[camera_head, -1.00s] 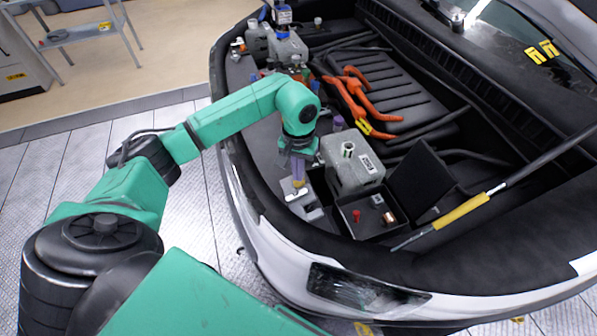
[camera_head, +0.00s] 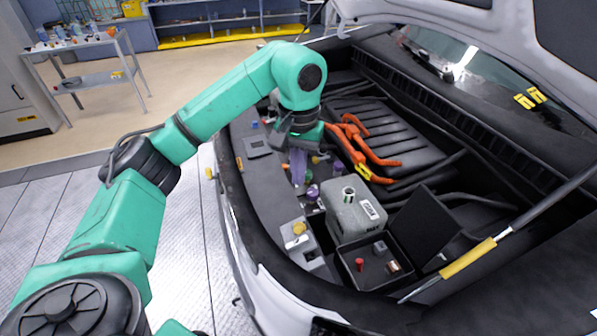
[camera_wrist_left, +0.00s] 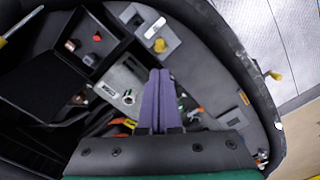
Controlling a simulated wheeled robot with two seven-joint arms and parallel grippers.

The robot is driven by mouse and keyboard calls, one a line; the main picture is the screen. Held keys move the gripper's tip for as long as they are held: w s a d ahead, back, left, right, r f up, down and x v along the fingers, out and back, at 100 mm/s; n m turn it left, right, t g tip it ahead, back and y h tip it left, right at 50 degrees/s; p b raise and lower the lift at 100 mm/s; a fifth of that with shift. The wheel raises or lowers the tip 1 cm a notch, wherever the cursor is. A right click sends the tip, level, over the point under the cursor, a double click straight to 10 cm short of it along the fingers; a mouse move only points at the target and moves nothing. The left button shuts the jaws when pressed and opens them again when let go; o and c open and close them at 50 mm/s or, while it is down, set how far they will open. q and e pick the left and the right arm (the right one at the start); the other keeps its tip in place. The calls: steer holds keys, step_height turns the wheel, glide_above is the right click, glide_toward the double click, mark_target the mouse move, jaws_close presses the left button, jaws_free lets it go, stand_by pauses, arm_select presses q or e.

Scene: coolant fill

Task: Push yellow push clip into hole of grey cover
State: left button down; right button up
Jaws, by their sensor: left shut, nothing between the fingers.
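A yellow push clip (camera_head: 299,228) stands on a light grey block (camera_head: 292,240) at the front of the engine bay; the wrist view shows this clip (camera_wrist_left: 159,46) on its block too. Another yellow clip-like piece (camera_head: 209,173) sits at the outer edge of the dark grey cover (camera_head: 240,185); the wrist view shows that piece (camera_wrist_left: 275,75) as well. My left gripper (camera_head: 298,182), with purple fingers, is shut and empty. It hangs over the bay, behind the block and apart from both clips. I cannot make out a hole in the cover. My right gripper is out of view.
A grey reservoir box (camera_head: 356,209) stands right of the block. In front of it is an open black box (camera_head: 347,262) with a red piece and other small parts. Orange cables (camera_head: 358,150) lie behind. A prop rod (camera_head: 468,255) with a yellow sleeve crosses the right side.

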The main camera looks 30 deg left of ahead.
arm_select(q)
steer(key=p, duration=1)
glide_above(299, 227)
step_height(299, 227, down, 8)
step_height(299, 227, down, 7)
steer(key=b, duration=0.3)
steer(key=shift+f, duration=0.45)
steer(key=shift+f+b, duration=0.3)
steer(key=shift+b, duration=0.1)
